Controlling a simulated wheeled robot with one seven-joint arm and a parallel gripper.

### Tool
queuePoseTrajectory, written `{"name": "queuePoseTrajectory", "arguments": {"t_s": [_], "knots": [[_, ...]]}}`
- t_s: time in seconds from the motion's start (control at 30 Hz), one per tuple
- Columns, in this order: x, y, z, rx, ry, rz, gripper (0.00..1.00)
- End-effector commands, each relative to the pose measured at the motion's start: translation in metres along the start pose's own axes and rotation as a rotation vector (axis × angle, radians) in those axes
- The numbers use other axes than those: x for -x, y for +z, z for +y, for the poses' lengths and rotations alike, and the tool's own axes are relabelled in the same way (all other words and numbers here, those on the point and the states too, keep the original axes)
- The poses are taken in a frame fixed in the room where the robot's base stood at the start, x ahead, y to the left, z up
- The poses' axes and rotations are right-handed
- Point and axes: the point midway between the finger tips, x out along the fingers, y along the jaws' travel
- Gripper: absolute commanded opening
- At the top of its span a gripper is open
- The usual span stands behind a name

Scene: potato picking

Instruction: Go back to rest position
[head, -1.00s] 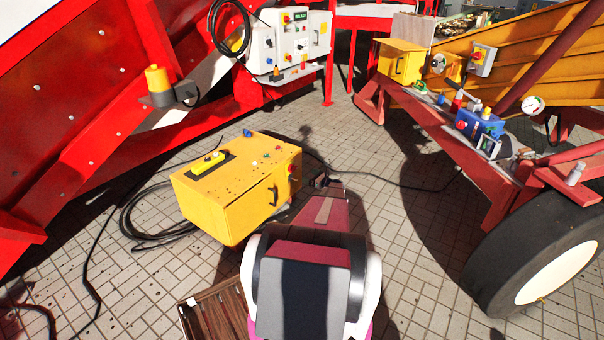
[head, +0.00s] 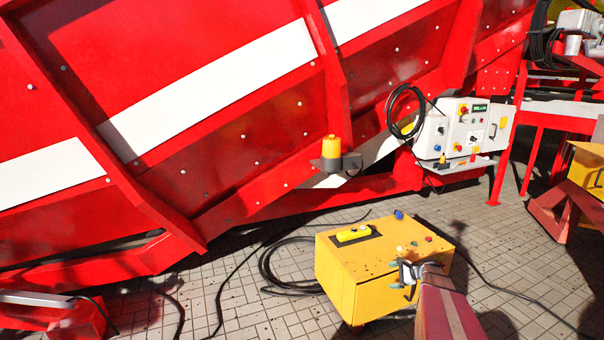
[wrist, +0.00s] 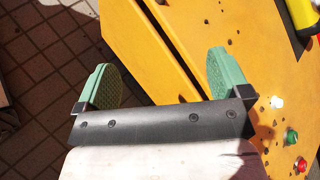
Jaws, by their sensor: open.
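My gripper (head: 408,279) is in front of the yellow control box (head: 345,287) in the head view, close to its near top edge. In the wrist view, the two green finger pads of my gripper (wrist: 165,80) stand wide apart with nothing held between them. The yellow box (wrist: 137,60) lies beyond and below the fingers there. I cannot tell whether a finger touches it. My arm comes up from the bottom of the head view.
A red machine (head: 240,135) with white stripes fills the back. A white control panel (head: 465,128) and an orange beacon (head: 331,147) are mounted on it. Black cables (head: 222,285) cross the paved floor (head: 270,315). Open paving lies at the lower right.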

Motion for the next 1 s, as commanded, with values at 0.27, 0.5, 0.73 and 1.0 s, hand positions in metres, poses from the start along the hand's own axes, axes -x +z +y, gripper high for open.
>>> {"name": "queuePoseTrajectory", "arguments": {"t_s": [0.27, 0.5, 0.73, 1.0], "knots": [[-0.018, 0.16, 0.078, 0.507, 0.395, 0.099, 0.95], [0.002, 0.26, 0.143, 0.949, 0.729, 0.152, 0.95], [0.032, 0.316, 0.18, 1.264, 0.974, 0.181, 0.95], [0.041, 0.329, 0.186, 1.357, 1.05, 0.191, 0.95]]}}
